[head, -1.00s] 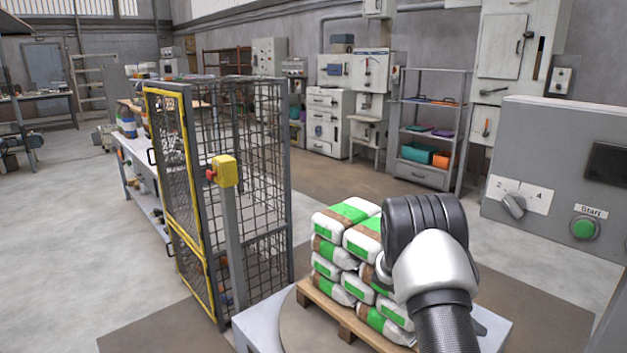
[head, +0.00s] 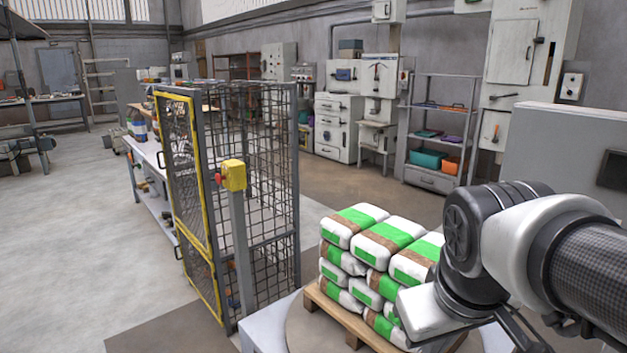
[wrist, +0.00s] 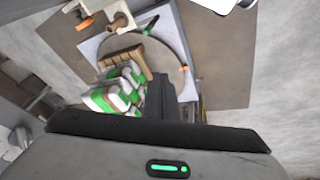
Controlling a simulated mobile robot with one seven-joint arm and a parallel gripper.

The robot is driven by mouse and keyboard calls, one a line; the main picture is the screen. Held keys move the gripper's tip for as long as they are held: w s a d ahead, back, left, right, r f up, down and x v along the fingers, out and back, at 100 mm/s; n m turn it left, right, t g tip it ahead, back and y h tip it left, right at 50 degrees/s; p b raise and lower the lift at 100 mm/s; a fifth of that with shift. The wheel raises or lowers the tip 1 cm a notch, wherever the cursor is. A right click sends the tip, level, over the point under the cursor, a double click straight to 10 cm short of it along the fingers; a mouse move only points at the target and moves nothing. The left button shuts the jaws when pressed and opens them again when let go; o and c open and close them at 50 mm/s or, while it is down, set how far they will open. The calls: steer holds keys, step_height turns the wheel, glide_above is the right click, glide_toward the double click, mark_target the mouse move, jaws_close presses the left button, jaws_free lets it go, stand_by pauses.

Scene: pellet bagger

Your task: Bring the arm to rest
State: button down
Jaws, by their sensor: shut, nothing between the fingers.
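My arm bends across the lower right of the head view, with its wrist in front of the stacked sacks. My gripper (wrist: 160,92) shows in the wrist view as dark fingers, shut and empty. White and green sacks (head: 382,240) are stacked on a wooden pallet (head: 335,316); they also show beyond the fingers in the wrist view (wrist: 112,98). The fingers touch nothing that I can see. Part of the stack's right side is hidden behind my arm in the head view.
A mesh guard with a yellow-framed gate (head: 190,200) stands left of the pallet, with a yellow switch box (head: 233,175) on a post. A grey control cabinet (head: 560,150) is at the right, partly behind my arm. Open floor (head: 75,235) lies at the left.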

step_height(320, 180, up, 26)
steer(key=s+a+m+t+y+p, duration=0.1)
steer(key=s+a+m+p, duration=0.1)
steer(key=p, duration=2.3)
steer(key=shift+s+a+p, duration=0.2)
steer(key=shift+s+p, duration=0.15)
